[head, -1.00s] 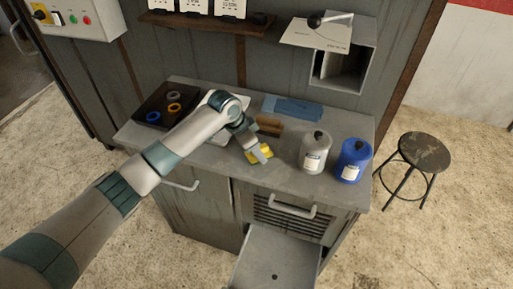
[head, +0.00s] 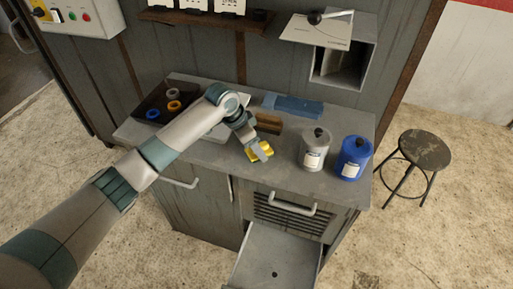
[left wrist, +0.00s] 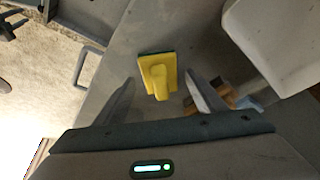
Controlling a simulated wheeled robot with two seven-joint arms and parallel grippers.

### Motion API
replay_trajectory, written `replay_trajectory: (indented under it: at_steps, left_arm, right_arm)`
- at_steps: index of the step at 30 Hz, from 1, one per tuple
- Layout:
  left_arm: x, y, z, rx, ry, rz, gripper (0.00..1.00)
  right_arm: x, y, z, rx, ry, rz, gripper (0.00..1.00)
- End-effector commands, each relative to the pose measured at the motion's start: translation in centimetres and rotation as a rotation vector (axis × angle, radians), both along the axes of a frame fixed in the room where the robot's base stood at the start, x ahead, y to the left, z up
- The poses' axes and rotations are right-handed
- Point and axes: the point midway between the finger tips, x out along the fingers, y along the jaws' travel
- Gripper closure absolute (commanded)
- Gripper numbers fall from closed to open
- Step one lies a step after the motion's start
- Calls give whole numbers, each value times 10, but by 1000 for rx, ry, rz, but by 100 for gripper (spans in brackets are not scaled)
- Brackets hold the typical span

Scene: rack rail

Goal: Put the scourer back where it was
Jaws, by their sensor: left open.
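The yellow scourer (head: 260,152) lies on the grey worktop (head: 215,160) near its front edge. In the left wrist view the scourer (left wrist: 157,74) shows a yellow pad with a raised yellow grip and a dark green edge. My left gripper (head: 254,146) is at the scourer, with its fingers partly over it in the head view. In the wrist view its two fingers (left wrist: 160,84) are spread, one on each side of the scourer, with gaps between. My right gripper is in neither view.
A grey canister (head: 314,150) and a blue canister (head: 353,159) stand right of the scourer. A wooden brush (head: 268,123) and blue cloth (head: 293,106) lie behind. A dark tray (head: 152,103) holds rings at left. An open drawer (head: 275,255) juts out below.

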Motion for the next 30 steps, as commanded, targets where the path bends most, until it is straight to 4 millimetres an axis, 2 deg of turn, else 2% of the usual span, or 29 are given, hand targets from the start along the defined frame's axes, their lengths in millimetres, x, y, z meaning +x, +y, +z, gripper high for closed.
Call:
replay_trajectory:
  at_steps: [12, 18, 22, 30]
  left_arm:
    - [-12, 24, 63, 0, -4, -2, 36]
    - [-16, 33, 88, -1, -3, -1, 36]
    - [-18, 36, 96, 1, -1, -1, 36]
    - [-19, 36, 98, 0, 0, -1, 36]
  right_arm:
    - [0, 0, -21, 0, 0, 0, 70]
    - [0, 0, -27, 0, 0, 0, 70]
    - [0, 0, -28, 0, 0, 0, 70]
    - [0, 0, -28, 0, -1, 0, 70]
